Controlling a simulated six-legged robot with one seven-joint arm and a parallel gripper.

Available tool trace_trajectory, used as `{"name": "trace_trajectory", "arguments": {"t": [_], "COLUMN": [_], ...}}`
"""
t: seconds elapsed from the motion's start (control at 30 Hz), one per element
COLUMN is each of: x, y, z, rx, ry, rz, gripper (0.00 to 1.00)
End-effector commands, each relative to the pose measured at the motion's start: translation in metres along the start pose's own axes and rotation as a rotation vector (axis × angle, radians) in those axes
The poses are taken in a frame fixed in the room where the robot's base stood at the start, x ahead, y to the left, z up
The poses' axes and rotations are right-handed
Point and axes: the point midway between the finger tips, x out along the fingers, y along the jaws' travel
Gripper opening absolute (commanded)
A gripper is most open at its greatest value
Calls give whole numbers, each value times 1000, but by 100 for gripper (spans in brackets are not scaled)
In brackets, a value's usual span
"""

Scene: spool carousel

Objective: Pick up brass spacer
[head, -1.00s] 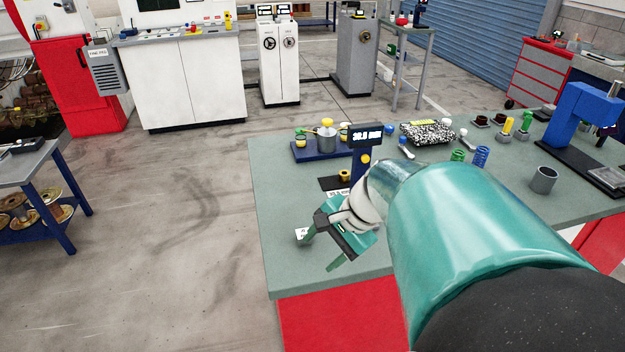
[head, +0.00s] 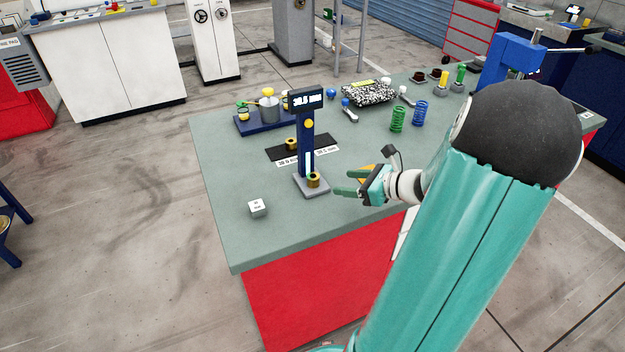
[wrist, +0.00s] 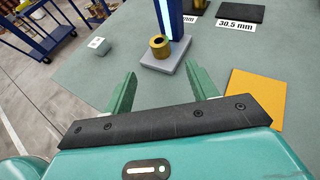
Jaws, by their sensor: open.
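One brass spacer (head: 314,180), a short ring with a dark hole, stands on the grey base of the blue height gauge (head: 307,140). In the wrist view this spacer (wrist: 159,46) is ahead of the fingers, near the middle. A second brass spacer (head: 291,144) lies on the black mat behind the gauge. My gripper (head: 346,193) is open and empty, to the right of the gauge base and apart from it. In the wrist view its two green fingers (wrist: 162,88) are spread with bare table between them. The gauge display reads about 30.5 mm.
A white cube (head: 257,207) sits near the table's left front. A yellow-orange flat piece (wrist: 257,97) lies right of my fingers. Labels, one reading 30.5 mm (wrist: 235,25), lie by the black mat. Green and blue springs (head: 398,119) stand further right. The table's front left is mostly clear.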

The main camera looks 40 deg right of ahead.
Motion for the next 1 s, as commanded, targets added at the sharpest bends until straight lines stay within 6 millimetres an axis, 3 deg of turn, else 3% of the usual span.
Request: {"name": "trace_trajectory", "arguments": {"t": [0.2,0.43,0.7,1.0], "x": [40,57,96,100], "y": [1,1,-1,0], "z": [0,0,-1,-1], "rx": [-1,-1,-1,-2], "ry": [0,1,1,2], "rz": [3,3,2,2], "gripper": [58,58,58,56]}}
